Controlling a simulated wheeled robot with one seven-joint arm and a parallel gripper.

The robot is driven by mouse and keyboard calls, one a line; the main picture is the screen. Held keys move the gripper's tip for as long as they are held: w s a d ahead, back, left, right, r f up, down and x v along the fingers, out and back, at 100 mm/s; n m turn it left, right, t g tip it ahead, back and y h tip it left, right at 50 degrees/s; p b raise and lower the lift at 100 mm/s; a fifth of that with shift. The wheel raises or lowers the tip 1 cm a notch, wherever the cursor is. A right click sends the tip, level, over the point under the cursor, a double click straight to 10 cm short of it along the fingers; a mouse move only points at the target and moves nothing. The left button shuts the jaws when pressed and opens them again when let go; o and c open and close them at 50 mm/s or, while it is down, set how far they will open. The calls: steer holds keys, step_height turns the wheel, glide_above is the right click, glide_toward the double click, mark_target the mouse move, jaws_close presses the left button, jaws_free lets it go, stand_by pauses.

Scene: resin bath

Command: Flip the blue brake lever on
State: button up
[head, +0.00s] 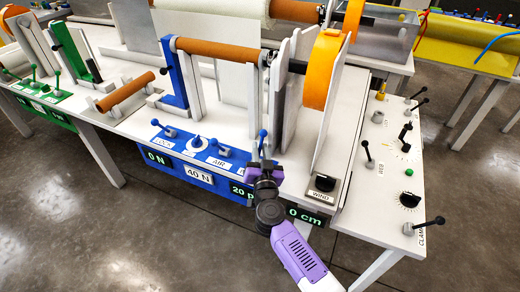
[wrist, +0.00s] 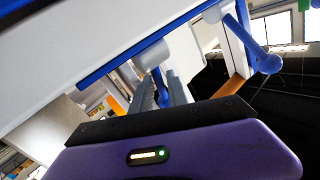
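My gripper (head: 264,167) is at the front edge of the white machine table, over the right end of the blue panel. A small blue-knobbed lever (head: 263,135) stands just behind its fingers; any label there is hidden by my gripper. I take it for the brake lever, though no brake label is readable. In the wrist view, my gripper's ribbed fingers (wrist: 162,92) stand apart with a gap between them. A blue lever (wrist: 158,82) hangs at this gap; whether the fingers touch it I cannot tell. Another blue lever (wrist: 258,55) shows at the upper right.
The blue panel (head: 190,168) also carries a LOCK lever (head: 164,130) and an AIR lever (head: 222,149). An orange ring (head: 318,72) and upright grey plates stand behind on the right. A black WIND switch (head: 322,184) is close right of my gripper.

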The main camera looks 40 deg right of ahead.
steer(key=shift+w+d, duration=0.35)
steer(key=shift+c, duration=0.2)
jaws_close()
stand_by(1.1)
